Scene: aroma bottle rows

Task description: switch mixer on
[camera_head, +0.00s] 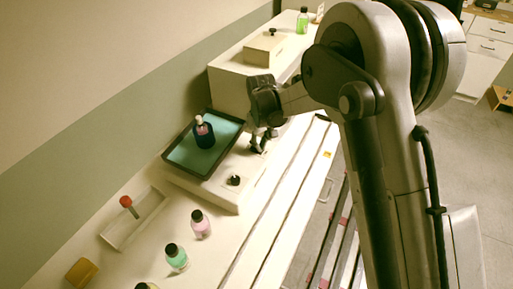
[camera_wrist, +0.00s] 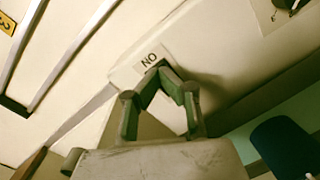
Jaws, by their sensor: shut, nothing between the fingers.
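The mixer (camera_head: 222,188) is a pale box with a teal pad (camera_head: 183,153) in a dark frame on top. A dark knob (camera_head: 234,180) stands on its front part; part of a knob (camera_wrist: 284,4) also shows at the top right edge of the wrist view. A dark blue holder (camera_head: 206,138) with a white-capped bottle stands on the pad. In the wrist view a small label (camera_wrist: 151,58) reads ON, turned around. My gripper (camera_head: 262,142) is shut and empty, low over the mixer's far end; its tips (camera_wrist: 170,73) are right beside the label. Contact is unclear.
Bottles with black caps, pink (camera_head: 200,225) and green (camera_head: 176,258), stand on the near counter. A tray (camera_head: 135,217) with a red-topped item lies left of them. A larger pale box (camera_head: 233,85) stands behind my gripper. A green bottle (camera_head: 302,22) stands farther back.

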